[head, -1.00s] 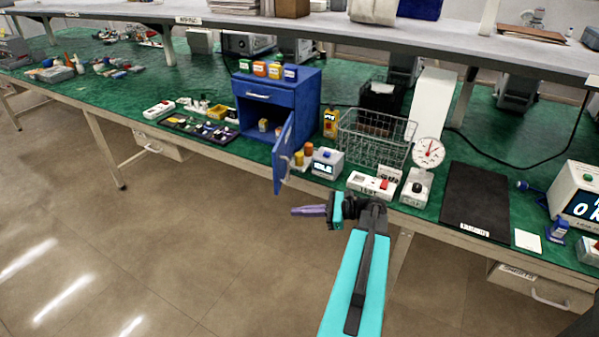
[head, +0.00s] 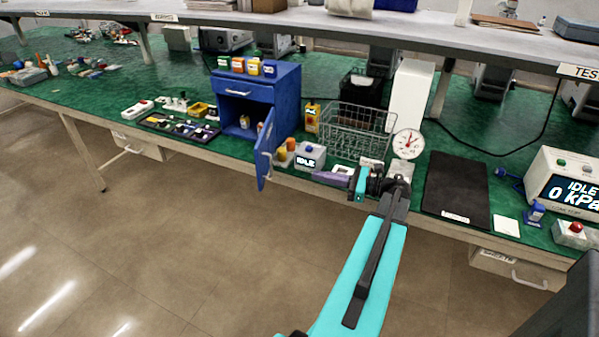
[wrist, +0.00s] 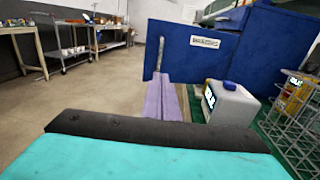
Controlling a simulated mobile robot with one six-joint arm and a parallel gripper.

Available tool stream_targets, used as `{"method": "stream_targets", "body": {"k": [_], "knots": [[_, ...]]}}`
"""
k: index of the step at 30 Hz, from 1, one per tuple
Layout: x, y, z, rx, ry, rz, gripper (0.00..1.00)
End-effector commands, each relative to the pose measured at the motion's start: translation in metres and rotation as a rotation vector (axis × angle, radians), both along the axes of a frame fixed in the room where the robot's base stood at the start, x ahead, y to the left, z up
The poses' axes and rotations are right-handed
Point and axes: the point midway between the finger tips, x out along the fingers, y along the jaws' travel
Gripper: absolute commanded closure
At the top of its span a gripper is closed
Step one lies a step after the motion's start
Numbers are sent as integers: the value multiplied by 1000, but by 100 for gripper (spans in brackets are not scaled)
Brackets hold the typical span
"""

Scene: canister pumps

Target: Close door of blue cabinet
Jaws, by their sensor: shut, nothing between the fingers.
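The blue cabinet (head: 288,97) stands on the green bench top, with a drawer above an open compartment. Its blue door (head: 264,158) is swung wide open towards the bench's front edge, with a handle on it. In the wrist view the door (wrist: 205,68) fills the upper middle, with a white label and a vertical metal handle (wrist: 161,53). My gripper (head: 322,178) is shut and empty, to the right of the door and apart from it in the head view. Its purple fingers (wrist: 167,100) point towards the door near the handle in the wrist view.
A white box reading IDLE (head: 310,155) stands right of the door. A wire basket (head: 357,130) and a dial gauge (head: 408,144) are further right. Small colored containers (head: 253,67) sit on the cabinet top. Open floor lies in front of the bench.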

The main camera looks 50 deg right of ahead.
Motion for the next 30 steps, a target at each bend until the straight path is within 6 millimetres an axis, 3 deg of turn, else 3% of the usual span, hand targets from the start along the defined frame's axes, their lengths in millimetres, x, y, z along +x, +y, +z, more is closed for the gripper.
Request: {"method": "stream_targets", "body": {"k": [8,30], "knots": [[21,9,1,1,0,2,100],[114,43,0,0,1,2,100]]}}
